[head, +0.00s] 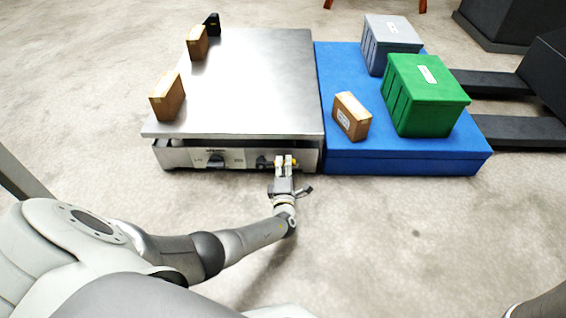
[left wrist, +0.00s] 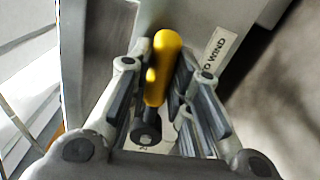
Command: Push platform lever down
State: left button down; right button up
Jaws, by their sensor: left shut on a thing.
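The steel platform (head: 250,75) stands left of centre in the head view, with a control panel on its front face. A lever with a yellow handle (left wrist: 162,68) and a dark pivot end shows in the left wrist view. My left gripper (head: 286,160) is at the right part of the front panel. Its fingers, also seen in the left wrist view (left wrist: 160,90), are shut on the yellow lever. In the head view the fingers hide most of the lever. My right gripper is not in view.
A black knob (head: 215,162) sits on the panel, left of my gripper. Cardboard boxes (head: 167,97) stand along the platform's left edge. Beside it, a blue base (head: 400,160) carries a green crate (head: 425,95), a grey crate (head: 390,45) and a small box (head: 352,116). The front floor is clear.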

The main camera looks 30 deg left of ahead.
pick_arm(q)
jog(key=shift+f+m, duration=0.55)
jog(key=shift+m, duration=0.25)
jog(key=c, duration=1.3)
grip_release()
jog(key=shift+s+d, duration=0.1)
jog(key=v, duration=1.1)
jog(key=shift+s+d, duration=0.1)
jog(key=shift+s, duration=0.25)
